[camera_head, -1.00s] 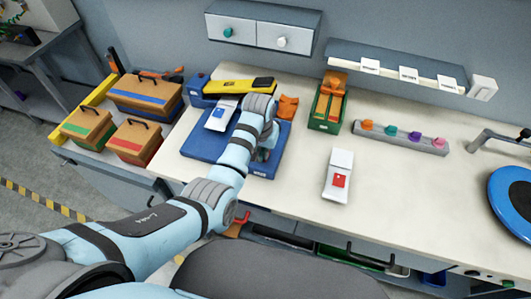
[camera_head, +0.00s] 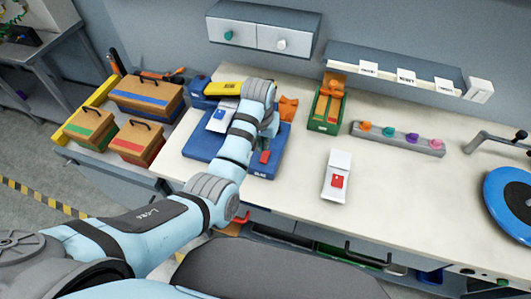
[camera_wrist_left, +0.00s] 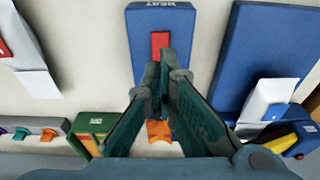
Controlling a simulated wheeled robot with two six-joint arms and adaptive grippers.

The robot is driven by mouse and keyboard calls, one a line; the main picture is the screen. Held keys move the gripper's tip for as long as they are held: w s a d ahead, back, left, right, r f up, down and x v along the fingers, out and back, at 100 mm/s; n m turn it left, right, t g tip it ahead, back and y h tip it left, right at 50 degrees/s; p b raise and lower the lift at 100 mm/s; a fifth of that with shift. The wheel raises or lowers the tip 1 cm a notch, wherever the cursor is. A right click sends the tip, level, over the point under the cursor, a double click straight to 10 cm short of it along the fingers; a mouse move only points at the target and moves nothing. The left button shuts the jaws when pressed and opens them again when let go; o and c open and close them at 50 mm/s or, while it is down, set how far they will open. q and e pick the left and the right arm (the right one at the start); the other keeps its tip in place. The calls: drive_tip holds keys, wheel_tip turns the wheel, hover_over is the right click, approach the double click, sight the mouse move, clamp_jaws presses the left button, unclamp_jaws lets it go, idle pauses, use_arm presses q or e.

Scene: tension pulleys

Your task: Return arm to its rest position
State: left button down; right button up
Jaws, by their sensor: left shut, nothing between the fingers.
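My left arm (camera_head: 232,160) reaches in from the left over the blue equipment on the bench. Its gripper is largely hidden behind the wrist in the head view. In the left wrist view the gripper (camera_wrist_left: 165,58) has its fingertips together with nothing between them. Beyond the tips is a blue block labelled HEAT (camera_wrist_left: 146,25) with a red piece (camera_wrist_left: 160,43) on it. The red piece also shows in the head view (camera_head: 265,156), below the gripper. The tips overlap it in the wrist view; I cannot tell the exact gap. My right gripper is not in view.
A blue pad (camera_head: 200,148) carries a white-and-blue packet (camera_head: 221,117). A yellow-topped device (camera_head: 226,88), green tray (camera_head: 318,126), grey peg rack (camera_head: 400,140) and white-red packet (camera_head: 337,175) surround the arm.

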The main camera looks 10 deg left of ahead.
use_arm(q)
drive_tip(key=shift+r, duration=0.55)
